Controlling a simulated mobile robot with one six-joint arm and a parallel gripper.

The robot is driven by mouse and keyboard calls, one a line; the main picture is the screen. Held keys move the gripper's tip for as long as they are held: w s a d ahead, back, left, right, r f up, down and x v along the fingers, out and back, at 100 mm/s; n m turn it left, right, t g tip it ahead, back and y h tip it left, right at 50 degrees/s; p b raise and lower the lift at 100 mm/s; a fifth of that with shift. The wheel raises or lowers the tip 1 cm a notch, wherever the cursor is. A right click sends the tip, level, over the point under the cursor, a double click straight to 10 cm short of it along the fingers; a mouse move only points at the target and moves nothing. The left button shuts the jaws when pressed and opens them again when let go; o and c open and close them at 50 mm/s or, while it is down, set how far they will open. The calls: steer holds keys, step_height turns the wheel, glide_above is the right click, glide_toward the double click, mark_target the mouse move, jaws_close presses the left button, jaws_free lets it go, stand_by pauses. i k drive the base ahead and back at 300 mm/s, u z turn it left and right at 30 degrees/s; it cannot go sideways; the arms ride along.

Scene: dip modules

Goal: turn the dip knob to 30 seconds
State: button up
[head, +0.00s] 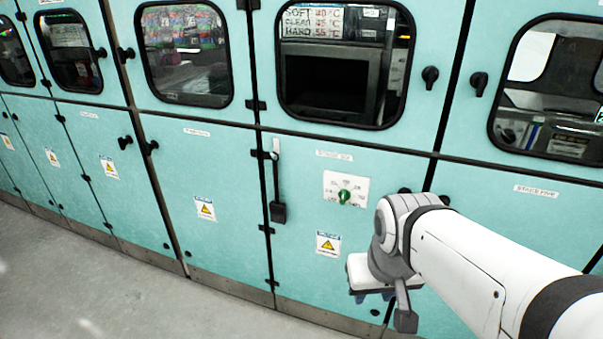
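The dip knob (345,196) is a small green knob at the middle of a white dial plate (357,184) on a turquoise cabinet door. Marks ring the knob, but they are too small to read, and I cannot tell its setting. My gripper (372,297) is at the end of my white arm, below and slightly right of the dial plate. It is apart from the knob. The wrist hides most of the gripper, and only dark finger parts show under it, so its opening is not clear.
Turquoise cabinets with dark-framed windows (343,62) line the wall. A black latch with a lever (278,211) stands left of the dial. Black door handles (430,77) stick out above. A yellow warning label (328,244) lies below the dial. The grey floor (95,285) at left is clear.

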mark_target(344, 195)
steer(key=u, duration=1.05)
steer(key=k, duration=1.3)
steer(key=z, duration=1.1)
steer(key=i, duration=1)
steer(key=z, duration=0.1)
